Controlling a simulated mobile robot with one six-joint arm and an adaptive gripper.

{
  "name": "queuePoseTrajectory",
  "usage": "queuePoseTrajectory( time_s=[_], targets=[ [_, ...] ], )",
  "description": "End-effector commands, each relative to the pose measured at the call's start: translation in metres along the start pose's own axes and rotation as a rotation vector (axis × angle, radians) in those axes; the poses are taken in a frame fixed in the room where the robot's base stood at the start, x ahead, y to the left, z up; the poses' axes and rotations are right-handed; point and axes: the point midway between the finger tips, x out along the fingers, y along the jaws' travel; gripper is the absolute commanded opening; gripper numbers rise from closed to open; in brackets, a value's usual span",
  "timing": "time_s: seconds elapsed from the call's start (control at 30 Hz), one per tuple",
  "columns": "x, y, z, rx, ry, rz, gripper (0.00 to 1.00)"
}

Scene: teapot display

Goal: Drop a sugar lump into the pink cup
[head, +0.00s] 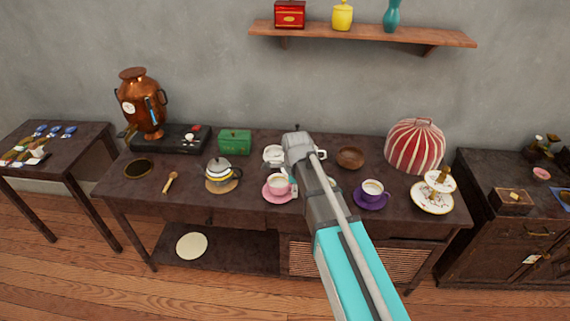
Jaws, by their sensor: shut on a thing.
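The pink cup (279,186) stands upright on a pink saucer (278,199) near the front middle of the dark table, just left of my arm. The inside of the cup looks pale, and I cannot make out what is in it. My arm comes in from the lower right, and its grey end covers the area just behind and right of the pink cup. My gripper's fingers are hidden behind the arm. I can make out no sugar lump.
White crockery (273,154) is behind the pink cup. A wooden bowl (350,158), a striped cosy (415,146) and a tiered stand (433,201) are further right.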

Motion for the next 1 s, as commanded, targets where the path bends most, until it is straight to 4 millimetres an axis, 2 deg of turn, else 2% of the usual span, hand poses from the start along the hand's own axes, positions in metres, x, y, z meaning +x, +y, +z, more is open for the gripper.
queuePoseTrajectory(
  time_s=[0.17,0.37,0.8,1.0],
  targets=[
    [0.000,-0.004,0.001,0.001,0.000,0.000,0.08],
    [0.002,-0.023,0.007,0.001,0.000,0.000,0.08],
    [0.009,-0.099,0.037,0.002,0.000,0.000,0.08],
    [0.011,-0.124,0.047,0.003,0.000,0.000,0.08]
  ],
)
